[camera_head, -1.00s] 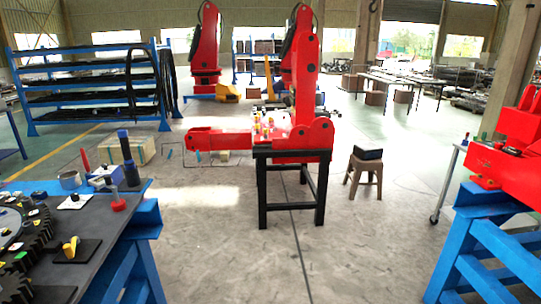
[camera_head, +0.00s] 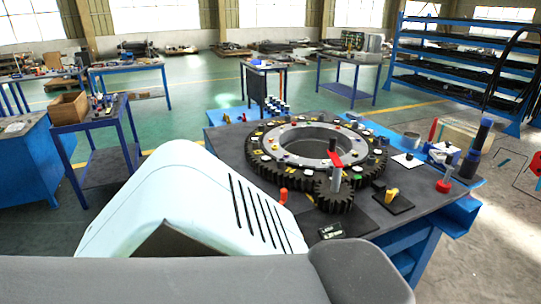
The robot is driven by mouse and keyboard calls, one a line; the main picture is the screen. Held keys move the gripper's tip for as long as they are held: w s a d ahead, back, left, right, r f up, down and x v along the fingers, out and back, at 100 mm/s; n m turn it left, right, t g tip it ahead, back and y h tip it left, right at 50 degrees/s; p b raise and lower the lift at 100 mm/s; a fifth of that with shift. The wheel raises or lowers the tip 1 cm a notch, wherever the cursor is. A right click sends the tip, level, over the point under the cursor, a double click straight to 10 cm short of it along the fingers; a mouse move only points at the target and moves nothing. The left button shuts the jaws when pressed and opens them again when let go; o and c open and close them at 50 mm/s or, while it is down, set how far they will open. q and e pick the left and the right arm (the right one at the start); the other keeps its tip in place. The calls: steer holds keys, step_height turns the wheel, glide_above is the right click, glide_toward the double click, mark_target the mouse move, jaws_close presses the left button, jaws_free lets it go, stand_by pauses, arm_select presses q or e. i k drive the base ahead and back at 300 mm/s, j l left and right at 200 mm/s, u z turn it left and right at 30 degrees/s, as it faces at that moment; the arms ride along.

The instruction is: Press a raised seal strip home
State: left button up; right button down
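A large dark toothed ring (camera_head: 262,172) with a pale inner flange (camera_head: 285,150) lies on the grey-topped workbench (camera_head: 228,142). Small coloured pieces are scattered over the ring. A small dark pinion (camera_head: 338,203) stands against its near side, with a grey post and red piece (camera_head: 336,159) above it. I cannot make out a raised seal strip at this size. Neither of my grippers is in view. A pale arm link and a grey part of mine fill the lower left and hide the bench's near left side.
On the bench's right are a yellow piece (camera_head: 391,195) on a dark plate, a red knob (camera_head: 443,186), a white plate (camera_head: 408,160) and a dark blue cylinder (camera_head: 483,133). A blue rack (camera_head: 450,70) stands behind right.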

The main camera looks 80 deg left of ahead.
mark_target(298, 167)
steer(key=u, duration=3)
